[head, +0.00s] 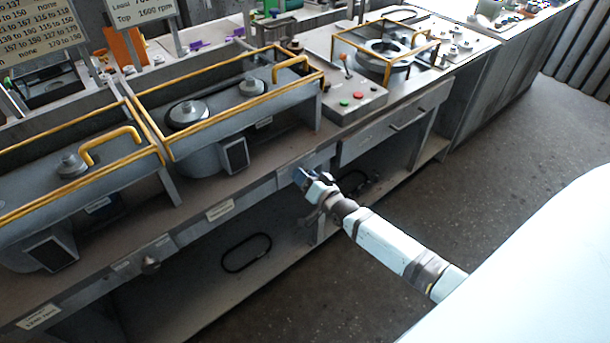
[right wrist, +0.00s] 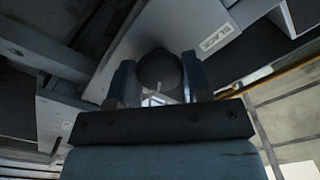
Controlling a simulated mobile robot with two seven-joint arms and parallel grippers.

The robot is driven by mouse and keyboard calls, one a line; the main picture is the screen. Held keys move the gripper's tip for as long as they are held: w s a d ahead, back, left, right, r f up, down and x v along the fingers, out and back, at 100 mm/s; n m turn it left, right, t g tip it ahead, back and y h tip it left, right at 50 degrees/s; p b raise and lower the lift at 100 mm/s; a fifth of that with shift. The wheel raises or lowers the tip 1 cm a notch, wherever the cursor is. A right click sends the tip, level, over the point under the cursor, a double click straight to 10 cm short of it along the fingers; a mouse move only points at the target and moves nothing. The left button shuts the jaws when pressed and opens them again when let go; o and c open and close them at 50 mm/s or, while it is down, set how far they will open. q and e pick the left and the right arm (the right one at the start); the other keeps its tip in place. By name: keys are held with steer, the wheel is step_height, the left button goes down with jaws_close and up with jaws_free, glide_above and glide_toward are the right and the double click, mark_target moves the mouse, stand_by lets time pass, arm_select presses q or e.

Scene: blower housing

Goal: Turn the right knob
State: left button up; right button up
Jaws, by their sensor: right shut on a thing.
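The right knob is a dark round knob (right wrist: 160,68) on the front panel of the bench, seen between my fingers in the right wrist view. A small pale mark shows on it. My right gripper (head: 302,177) reaches the bench front from the right in the head view and hides the knob there. In the right wrist view my right gripper (right wrist: 159,82) has one finger on each side of the knob and is shut on it. A similar dark left knob (head: 150,265) sits further left on the bench front. My left gripper is not in view.
The bench top carries grey machines with yellow guard rails (head: 240,103). A control box (head: 355,100) with red and green buttons stands at the back right. A drawer with a handle (head: 405,120) is right of my gripper. A black loop (head: 246,253) lies on the lower shelf.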

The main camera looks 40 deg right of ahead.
steer(key=shift+m, duration=0.6)
steer(key=o, duration=0.9)
steer(key=s, duration=0.9)
steer(key=s+d, duration=0.1)
steer(key=s, duration=0.3)
steer(key=shift+s, duration=0.4)
steer(key=s+a+r+n+g+p, duration=0.1)
steer(key=s+a+n+g+p, duration=0.1)
steer(key=a, duration=0.4)
steer(key=s+a+r+n+g+y+p, duration=0.1)
steer(key=s+a+r+n+g+p, duration=0.1)
steer(key=s+a+n+p, duration=0.3)
steer(key=s+a+r+n+g+y+p, duration=0.1)
steer(key=s+a+n+g+p, duration=0.2)
steer(key=s+a, duration=0.3)
steer(key=shift+a+r+n+p, duration=0.4)
steer(key=shift+a+n+p, duration=0.1)
steer(key=shift+n, duration=0.1)
